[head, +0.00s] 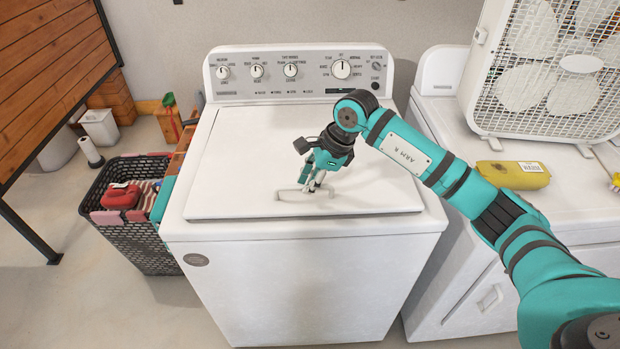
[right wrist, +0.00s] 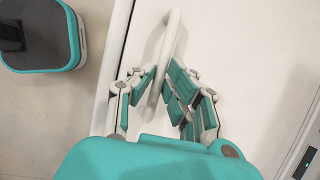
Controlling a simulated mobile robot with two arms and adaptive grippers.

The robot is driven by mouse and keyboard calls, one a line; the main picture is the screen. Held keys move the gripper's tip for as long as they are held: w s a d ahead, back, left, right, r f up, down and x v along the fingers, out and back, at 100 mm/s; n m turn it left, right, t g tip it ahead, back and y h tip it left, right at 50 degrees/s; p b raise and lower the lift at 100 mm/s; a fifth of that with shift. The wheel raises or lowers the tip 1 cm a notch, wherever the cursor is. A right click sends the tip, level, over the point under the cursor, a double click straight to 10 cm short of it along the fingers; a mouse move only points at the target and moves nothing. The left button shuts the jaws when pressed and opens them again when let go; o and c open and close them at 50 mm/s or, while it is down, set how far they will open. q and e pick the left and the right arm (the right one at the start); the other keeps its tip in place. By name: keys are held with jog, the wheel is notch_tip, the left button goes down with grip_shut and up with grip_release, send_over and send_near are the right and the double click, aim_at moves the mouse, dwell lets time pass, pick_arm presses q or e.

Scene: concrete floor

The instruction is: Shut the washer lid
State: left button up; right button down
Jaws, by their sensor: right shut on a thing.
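The white washer (head: 300,275) stands in the middle of the head view. Its lid (head: 240,160) lies flat over the top, with a thin dark seam along its front edge. A pale bar handle (head: 285,193) is near the lid's front edge, and it also shows in the right wrist view (right wrist: 172,35). My right gripper (head: 317,187) reaches down over the handle from the right. In the right wrist view its fingers (right wrist: 158,88) are on both sides of the bar, shut on it. My left gripper is in neither view.
A control panel (head: 300,75) with several knobs runs along the washer's back. A second white machine (head: 440,115) at right bears a box fan (head: 545,130) and a yellow pack (head: 512,175). A dark basket (head: 140,250) stands at left. Floor in front left is clear.

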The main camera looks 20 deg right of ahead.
aim_at(306, 199)
jog(key=f+b, duration=0.1)
jog(key=f, duration=0.2)
jog(key=shift+s, duration=0.4)
jog(key=shift+f, duration=0.1)
jog(key=c, duration=1.4)
grip_release()
jog(key=shift+w, duration=0.1)
jog(key=shift+o, duration=0.2)
jog(key=shift+d+r, duration=0.1)
jog(key=shift+r, duration=0.55)
jog(key=v, duration=1.1)
jog(key=shift+f, duration=0.1)
